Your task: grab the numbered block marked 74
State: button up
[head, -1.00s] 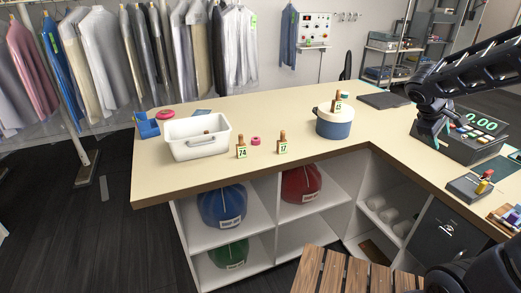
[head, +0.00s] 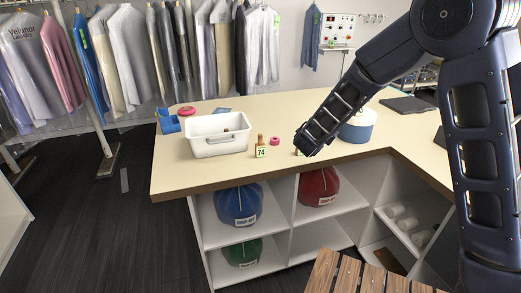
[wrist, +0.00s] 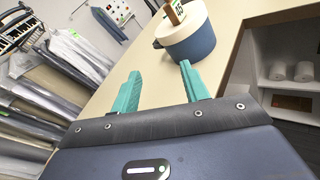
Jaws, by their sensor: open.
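The numbered block marked 74 (head: 260,151) stands upright on the counter, a brown peg-like top above a pale label with green digits. It is right of the white bin and is not visible in the wrist view. My gripper (head: 302,146) is over the counter to the right of block 74, apart from it. In the wrist view its two teal fingers (wrist: 158,88) are spread open with nothing between them. Block 17 is almost wholly hidden behind my gripper in the head view. Another block (wrist: 174,12) shows on the blue-and-white round container in the wrist view.
A white bin (head: 218,145) stands left of block 74, and a pink roll (head: 275,141) lies just behind it. The round container (head: 357,130) is partly behind my arm. A blue holder (head: 168,122) sits at the counter's left end. The counter's front strip (head: 215,175) is clear.

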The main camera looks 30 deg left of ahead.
jog(key=s+a+f+n+y, duration=0.3)
jog(key=s+a+n, duration=0.1)
jog(key=a, duration=0.3)
jog(key=s+a+f+n+y, duration=0.3)
jog(key=a, duration=0.5)
jog(key=n+y, duration=0.4)
send_near(260, 141)
jog(key=shift+w+a+r+g, duration=0.2)
jog(key=shift+w+a+r, duration=0.1)
jog(key=shift+w, duration=0.15)
jog(key=shift+w+a+r+g, duration=0.2)
jog(key=shift+w+a, duration=0.05)
jog(key=shift+w, duration=0.2)
jog(key=shift+w+a+n, duration=0.1)
jog(key=shift+a+n, duration=0.1)
jog(key=shift+n, duration=0.1)
jog(key=x, duration=0.4)
jog(key=shift+w+a, duration=0.15)
jog(key=shift+w, duration=0.05)
jog(key=shift+d+x, duration=0.15)
jog(key=shift+x, duration=1.3)
jog(key=shift+d+x, duration=0.15)
jog(key=shift+x, duration=1.3)
jog(key=shift+w+f, duration=0.15)
jog(key=shift+w, duration=0.05)
grip_shut()
